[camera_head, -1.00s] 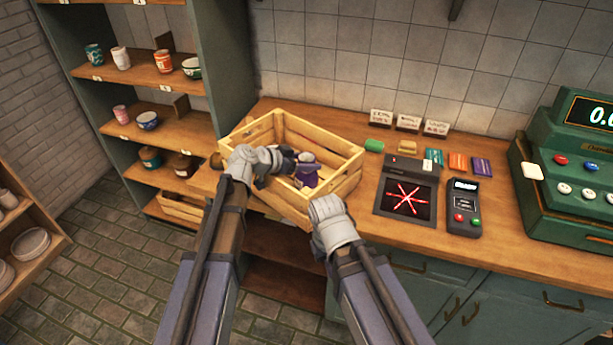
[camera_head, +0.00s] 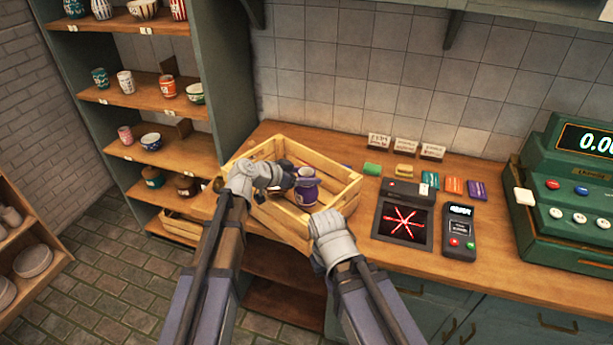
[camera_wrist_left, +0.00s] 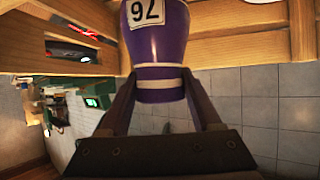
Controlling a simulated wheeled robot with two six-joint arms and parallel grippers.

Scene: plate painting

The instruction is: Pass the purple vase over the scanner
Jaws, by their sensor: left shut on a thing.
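The purple vase (camera_head: 306,188) is upright at the wooden crate (camera_head: 345,192), its top near the height of the crate's rim. My left gripper (camera_head: 290,183) is shut on it. In the left wrist view the vase (camera_wrist_left: 158,45) sits between the two fingers (camera_wrist_left: 160,92), with white bands and a label reading 76. The scanner (camera_head: 404,221) is a dark panel with a red star of light, lying on the counter to the right of the crate. My right gripper (camera_head: 330,225) is by the crate's front right corner; its fingers are hidden behind its hand.
A card terminal (camera_head: 459,231) stands right of the scanner, and a green cash register (camera_head: 565,200) farther right. Shelves of pottery (camera_head: 150,87) stand at the left.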

